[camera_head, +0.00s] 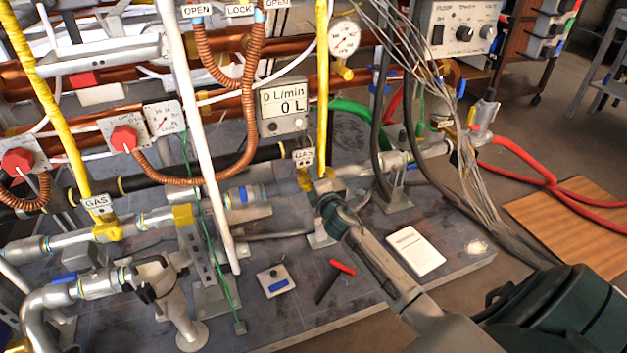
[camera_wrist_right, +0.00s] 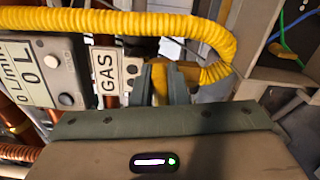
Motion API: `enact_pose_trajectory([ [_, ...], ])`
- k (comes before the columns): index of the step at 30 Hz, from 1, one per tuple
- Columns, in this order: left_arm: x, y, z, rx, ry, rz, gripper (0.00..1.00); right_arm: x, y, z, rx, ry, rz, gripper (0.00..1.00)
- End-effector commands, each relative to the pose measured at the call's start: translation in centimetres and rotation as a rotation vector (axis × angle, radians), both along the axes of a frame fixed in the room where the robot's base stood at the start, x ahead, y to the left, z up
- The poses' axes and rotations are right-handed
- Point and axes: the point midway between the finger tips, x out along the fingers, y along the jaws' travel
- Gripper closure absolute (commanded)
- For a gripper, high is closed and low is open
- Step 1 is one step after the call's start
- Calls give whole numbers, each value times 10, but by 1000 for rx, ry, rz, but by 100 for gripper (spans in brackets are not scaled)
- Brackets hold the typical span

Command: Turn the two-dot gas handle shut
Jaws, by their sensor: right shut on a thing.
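The two-dot GAS tag (camera_head: 303,157) hangs at the foot of the yellow gas hose in the middle of the head view. The tag with its two dots also shows in the right wrist view (camera_wrist_right: 110,72). The yellow gas handle (camera_wrist_right: 161,82) sits beside it, between my right fingers. My right gripper (camera_head: 328,198) reaches in from the lower right and is shut on this handle. Its fingers (camera_wrist_right: 164,86) hide part of the handle, so its exact angle is hard to tell. My left gripper is not in view.
Another GAS tag (camera_head: 97,204) and yellow valve are on the left. A flow meter (camera_head: 284,107) reading 0 L stands close behind the tag. Hanging grey cables (camera_head: 440,110) are to the right. A white pad (camera_head: 415,251) and red-handled tool (camera_head: 341,267) lie on the bench.

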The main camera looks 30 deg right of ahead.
Motion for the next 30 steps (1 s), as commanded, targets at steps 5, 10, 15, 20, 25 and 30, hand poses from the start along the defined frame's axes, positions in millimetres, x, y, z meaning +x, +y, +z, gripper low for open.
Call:
enact_pose_trajectory([
  [5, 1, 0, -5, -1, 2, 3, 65, -1, 1, -5, 87, -17, 2, 100],
  [10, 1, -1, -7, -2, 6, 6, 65, -1, 1, -5, 133, -28, 2, 100],
  [15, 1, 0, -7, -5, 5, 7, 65, -1, 1, -5, 152, -33, 2, 100],
  [20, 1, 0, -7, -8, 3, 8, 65, -1, 1, -5, 155, -34, 2, 100],
  [25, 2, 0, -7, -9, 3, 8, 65, -1, 1, -6, 154, -34, 2, 100],
  [30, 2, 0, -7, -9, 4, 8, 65, -1, 1, -5, 154, -34, 1, 65],
])
